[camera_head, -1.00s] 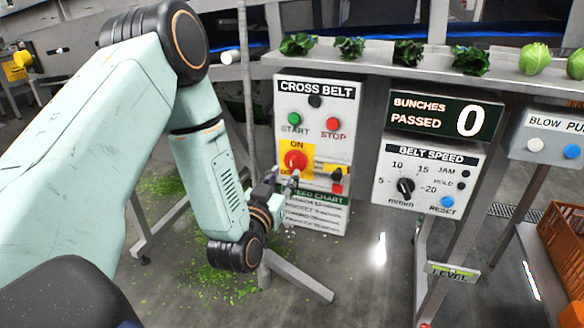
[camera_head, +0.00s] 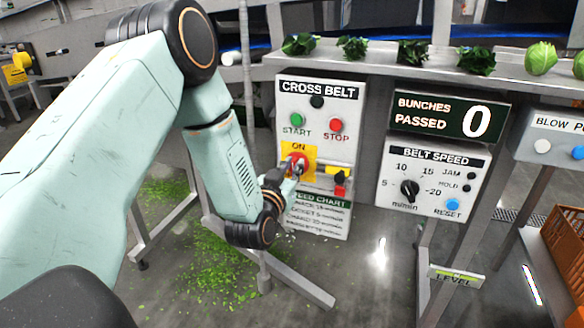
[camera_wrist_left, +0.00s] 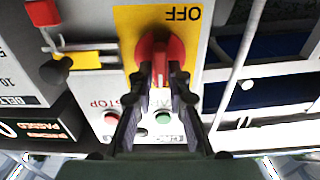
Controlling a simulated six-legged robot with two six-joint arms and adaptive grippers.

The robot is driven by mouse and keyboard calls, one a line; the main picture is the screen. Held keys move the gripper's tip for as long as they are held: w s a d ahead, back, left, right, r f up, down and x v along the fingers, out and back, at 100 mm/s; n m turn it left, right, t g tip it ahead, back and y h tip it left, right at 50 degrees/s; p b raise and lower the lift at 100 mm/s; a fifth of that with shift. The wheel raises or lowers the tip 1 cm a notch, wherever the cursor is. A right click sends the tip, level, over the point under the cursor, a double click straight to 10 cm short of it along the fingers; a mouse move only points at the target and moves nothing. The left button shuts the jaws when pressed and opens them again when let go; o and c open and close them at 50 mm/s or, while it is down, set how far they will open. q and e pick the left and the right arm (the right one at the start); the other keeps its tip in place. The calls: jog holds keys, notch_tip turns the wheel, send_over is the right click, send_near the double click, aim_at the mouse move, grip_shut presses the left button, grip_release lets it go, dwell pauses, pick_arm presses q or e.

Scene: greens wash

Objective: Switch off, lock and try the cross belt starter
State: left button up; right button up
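The cross belt starter (camera_head: 318,108) is a pale panel with a green START button (camera_head: 297,120) and a red STOP button (camera_head: 336,125). Its red rotary switch (camera_head: 298,161) sits on a yellow plate marked ON above; the wrist view shows OFF at the plate's opposite end. My left gripper (camera_head: 294,170) is at the switch. In the left wrist view its fingers (camera_wrist_left: 160,82) stand apart on both sides of the red handle (camera_wrist_left: 158,50); firm contact is not clear. A yellow bar (camera_head: 325,170) and a red lock-like piece (camera_head: 340,190) are right of the switch. My right gripper is out of view.
A speed chart (camera_head: 318,218) is below the switch. The belt speed box (camera_head: 430,183) and bunch counter (camera_head: 447,115) stand to the right. A shelf (camera_head: 380,62) with greens runs above. An orange crate (camera_head: 567,250) is at far right.

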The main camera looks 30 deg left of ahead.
pick_arm(q)
jog(key=shift+a, duration=0.1)
grip_shut()
jog(key=shift+s+a+f+n+b, duration=0.15)
jog(key=shift+n+b, duration=0.8)
jog(key=shift+n, duration=2)
jog(key=shift+a+f+n+b, duration=0.25)
jog(key=shift+n+b, duration=0.7)
jog(key=shift+n, duration=2.05)
jog(key=shift+s+a+f+n+b, duration=0.2)
jog(key=shift+n+b, duration=0.75)
jog(key=shift+n, duration=2)
jog(key=shift+w+d, duration=0.15)
jog(key=shift+o, duration=2.3)
grip_release()
